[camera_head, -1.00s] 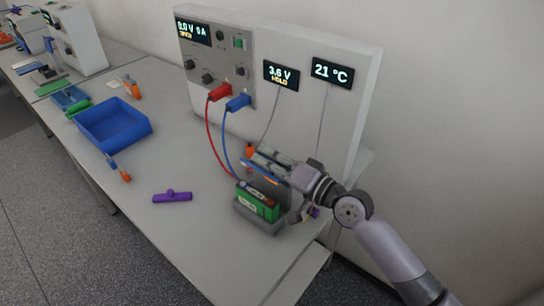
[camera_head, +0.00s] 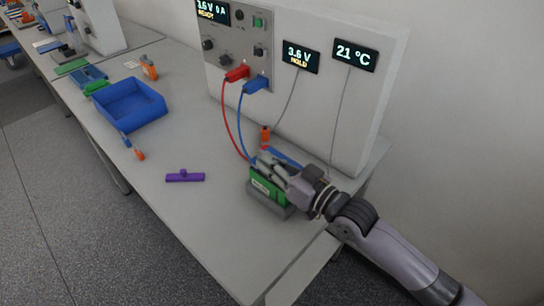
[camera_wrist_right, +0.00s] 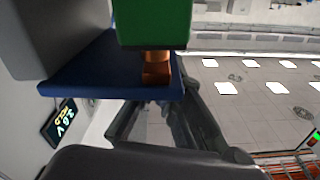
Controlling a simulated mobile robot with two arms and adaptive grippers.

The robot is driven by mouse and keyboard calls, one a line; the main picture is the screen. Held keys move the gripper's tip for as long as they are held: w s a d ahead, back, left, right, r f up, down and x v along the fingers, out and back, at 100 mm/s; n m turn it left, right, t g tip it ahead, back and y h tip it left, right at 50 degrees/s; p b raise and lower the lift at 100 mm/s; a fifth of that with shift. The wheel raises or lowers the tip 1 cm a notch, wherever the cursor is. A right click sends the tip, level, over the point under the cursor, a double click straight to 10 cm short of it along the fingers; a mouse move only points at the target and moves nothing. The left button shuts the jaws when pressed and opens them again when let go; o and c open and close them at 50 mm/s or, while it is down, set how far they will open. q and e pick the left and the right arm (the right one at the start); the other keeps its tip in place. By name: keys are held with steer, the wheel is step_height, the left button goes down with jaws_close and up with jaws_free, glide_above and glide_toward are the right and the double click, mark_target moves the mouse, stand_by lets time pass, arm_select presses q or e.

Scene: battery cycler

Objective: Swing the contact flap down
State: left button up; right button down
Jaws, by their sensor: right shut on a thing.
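The green battery (camera_head: 263,188) sits in a grey cradle (camera_head: 270,207) near the bench's right edge. My right gripper (camera_head: 272,160) is low over it and covers much of its top. The blue contact flap (camera_wrist_right: 85,75) is clear in the right wrist view. Its copper contact (camera_wrist_right: 156,68) meets the end of the green battery (camera_wrist_right: 152,22). The fingers of my right gripper (camera_wrist_right: 165,112) are closed at the flap's edge; the exact grip is partly hidden. My left gripper is not in view.
The cycler panel (camera_head: 232,45) reads 3.6 V, READY. Red (camera_head: 237,74) and blue (camera_head: 257,84) plugs lead cables towards the cradle. A blue bin (camera_head: 130,105) and a purple part (camera_head: 185,177) lie to the left. The front middle of the bench is clear.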

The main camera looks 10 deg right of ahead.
steer(key=shift+s+a+f+n, duration=0.15)
steer(key=shift+f+n, duration=0.15)
steer(key=shift+n, duration=0.1)
steer(key=c, duration=1.7)
jaws_free()
steer(key=shift+s, duration=0.1)
steer(key=v, duration=1.2)
steer(key=shift+r, duration=0.15)
